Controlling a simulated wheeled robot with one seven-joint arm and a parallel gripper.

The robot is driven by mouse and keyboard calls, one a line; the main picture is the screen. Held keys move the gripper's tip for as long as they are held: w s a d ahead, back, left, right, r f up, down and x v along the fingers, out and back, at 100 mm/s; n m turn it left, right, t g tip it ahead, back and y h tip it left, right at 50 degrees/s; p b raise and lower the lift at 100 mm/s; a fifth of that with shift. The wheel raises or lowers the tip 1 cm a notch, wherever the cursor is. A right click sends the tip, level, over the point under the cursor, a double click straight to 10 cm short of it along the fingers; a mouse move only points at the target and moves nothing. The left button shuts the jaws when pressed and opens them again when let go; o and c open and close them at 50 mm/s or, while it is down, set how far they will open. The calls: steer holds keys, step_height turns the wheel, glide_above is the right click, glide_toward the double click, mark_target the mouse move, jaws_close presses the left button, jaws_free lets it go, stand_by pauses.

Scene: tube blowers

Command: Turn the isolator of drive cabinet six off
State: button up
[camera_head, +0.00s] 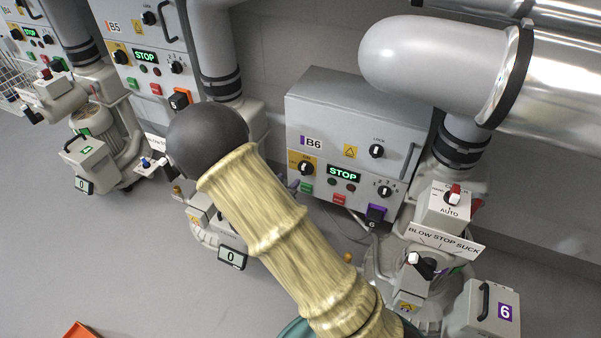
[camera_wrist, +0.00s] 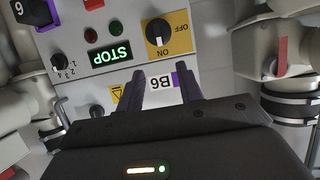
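Drive cabinet B6 (camera_head: 352,122) is a grey box on the wall side with a lit green STOP display (camera_head: 343,173). Its isolator (camera_head: 306,168) is a black rotary knob on a yellow plate, left of the display. In the wrist view, upside down, the isolator (camera_wrist: 158,31) stands with its bar upright, in line with the ON mark; OFF is to the side. My gripper (camera_wrist: 160,73) is open and empty, its dark fingers apart over the B6 label, short of the knob.
Cabinet B5 (camera_head: 152,55) stands to the left. A selector knob (camera_wrist: 60,62) and small lamps sit beside the isolator. The blower with a 6 plate (camera_head: 505,311) and a large grey pipe (camera_head: 425,58) stand at right.

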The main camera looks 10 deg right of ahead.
mark_target(303, 166)
steer(key=b+x, duration=0.5)
steer(key=x, duration=0.5)
steer(key=shift+w+f, duration=0.15)
steer(key=shift+w, duration=0.05)
steer(key=shift+w+d+f, duration=0.1)
steer(key=shift+w+d, duration=0.1)
steer(key=shift+w, duration=0.1)
steer(key=shift+w+d, duration=0.15)
steer(key=shift+d, duration=0.1)
steer(key=shift+a, duration=0.15)
jaws_close()
steer(key=shift+a, duration=0.15)
